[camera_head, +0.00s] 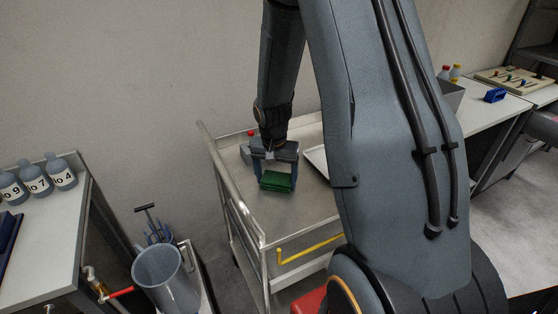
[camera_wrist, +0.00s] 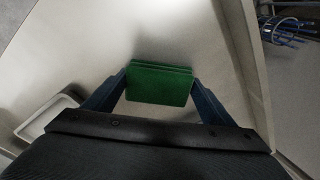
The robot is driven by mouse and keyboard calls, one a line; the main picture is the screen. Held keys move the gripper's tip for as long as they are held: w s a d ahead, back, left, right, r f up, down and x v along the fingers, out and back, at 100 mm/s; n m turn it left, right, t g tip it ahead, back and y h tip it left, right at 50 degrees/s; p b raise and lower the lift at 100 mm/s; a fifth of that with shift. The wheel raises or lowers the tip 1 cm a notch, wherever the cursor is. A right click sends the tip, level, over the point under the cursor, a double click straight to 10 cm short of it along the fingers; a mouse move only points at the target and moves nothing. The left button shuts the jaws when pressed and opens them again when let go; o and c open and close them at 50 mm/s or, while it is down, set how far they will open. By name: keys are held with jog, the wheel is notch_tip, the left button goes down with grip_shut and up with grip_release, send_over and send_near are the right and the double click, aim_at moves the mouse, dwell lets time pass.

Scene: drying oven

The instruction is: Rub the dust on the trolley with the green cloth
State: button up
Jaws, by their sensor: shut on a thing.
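My gripper (camera_head: 276,178) is shut on the green cloth (camera_head: 277,182), a folded block held between its two fingers. The gripper points down over the top of the metal trolley (camera_head: 248,222). In the wrist view the cloth (camera_wrist: 160,84) sits between the fingertips, above the pale trolley top (camera_wrist: 165,35). I cannot tell whether the cloth touches the surface. No dust can be clearly made out in either view. Part of the trolley's right side is hidden behind my arm.
A white tray (camera_head: 318,160) lies on the trolley right of the gripper, and a small red-capped item (camera_head: 251,134) stands behind it. The trolley has a raised rail and a yellow handle (camera_head: 310,249). A grey bin (camera_head: 165,278) and a bench with numbered bottles (camera_head: 38,184) stand left.

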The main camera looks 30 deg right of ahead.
aim_at(277, 179)
notch_tip(277, 179, up, 3)
jog(key=shift+s+r+p, duration=0.15)
jog(key=shift+r+p, duration=0.05)
jog(key=shift+p, duration=0.75)
jog(key=shift+r+p, duration=1.65)
jog(key=shift+r, duration=0.75)
